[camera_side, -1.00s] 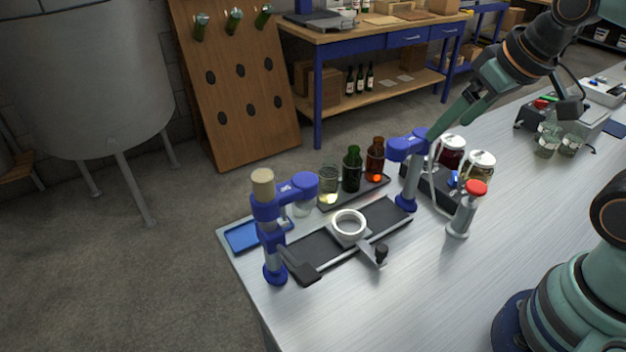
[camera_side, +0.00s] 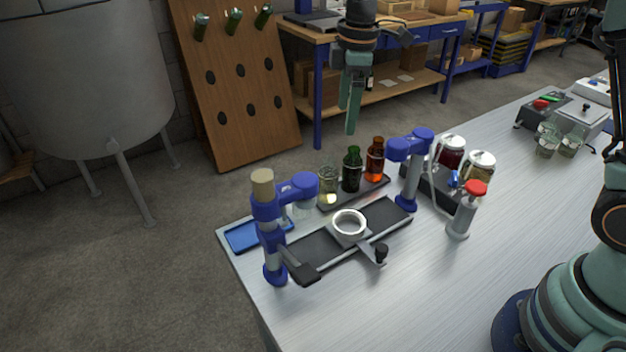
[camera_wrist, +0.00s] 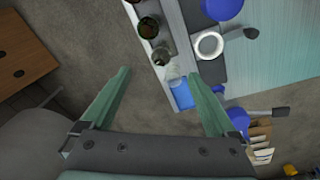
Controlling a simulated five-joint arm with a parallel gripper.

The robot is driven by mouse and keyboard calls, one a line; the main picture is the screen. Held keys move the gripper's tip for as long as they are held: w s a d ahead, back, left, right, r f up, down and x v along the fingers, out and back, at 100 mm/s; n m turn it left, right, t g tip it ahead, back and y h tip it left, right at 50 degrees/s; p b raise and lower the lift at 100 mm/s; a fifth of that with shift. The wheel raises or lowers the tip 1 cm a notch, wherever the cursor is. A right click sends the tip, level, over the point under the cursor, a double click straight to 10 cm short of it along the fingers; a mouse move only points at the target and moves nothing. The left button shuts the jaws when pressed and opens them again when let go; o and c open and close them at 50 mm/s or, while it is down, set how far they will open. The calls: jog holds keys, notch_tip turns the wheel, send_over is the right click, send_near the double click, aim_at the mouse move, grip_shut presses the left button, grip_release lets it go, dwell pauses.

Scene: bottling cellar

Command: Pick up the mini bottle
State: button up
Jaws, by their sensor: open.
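Three small bottles stand upright in a row on a dark narrow tray (camera_side: 338,202): a clear one (camera_side: 328,187), a green one (camera_side: 351,171) and an amber one (camera_side: 375,163). I cannot tell which is meant by the mini bottle. In the wrist view the green bottle (camera_wrist: 148,27) and clear bottle (camera_wrist: 161,56) show from above; the amber one is mostly cut off at the top edge. My gripper (camera_side: 349,120) points down, open and empty, above the bottles' height. In the wrist view the clear bottle lies between and ahead of my fingertips (camera_wrist: 159,75).
A blue tray (camera_side: 240,237) lies at the table's left corner. Blue-jointed stands (camera_side: 270,235) (camera_side: 408,175) flank a black platform with a white ring (camera_side: 349,224). A red-topped cylinder (camera_side: 462,212) and lidded jars (camera_side: 480,168) stand to the right. The table front is clear.

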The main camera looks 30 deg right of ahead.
aim_at(328, 175)
jog(key=w+f+n, duration=0.1)
jog(key=a+f, duration=0.1)
jog(key=f, duration=0.1)
jog(key=w+a+f+n+g, duration=0.1)
jog(key=shift+w+f+n, duration=0.3)
jog(key=shift+w+f, duration=0.05)
notch_tip(328, 175, down, 7)
jog(key=shift+r, duration=0.1)
jog(key=shift+s+a+f, duration=0.1)
jog(key=shift+s+f, duration=0.1)
jog(key=shift+f, duration=1.15)
jog(key=shift+s+a+f, duration=0.1)
jog(key=shift+s+f, duration=0.05)
jog(key=shift+f, duration=1.15)
jog(key=shift+r, duration=0.1)
grip_shut()
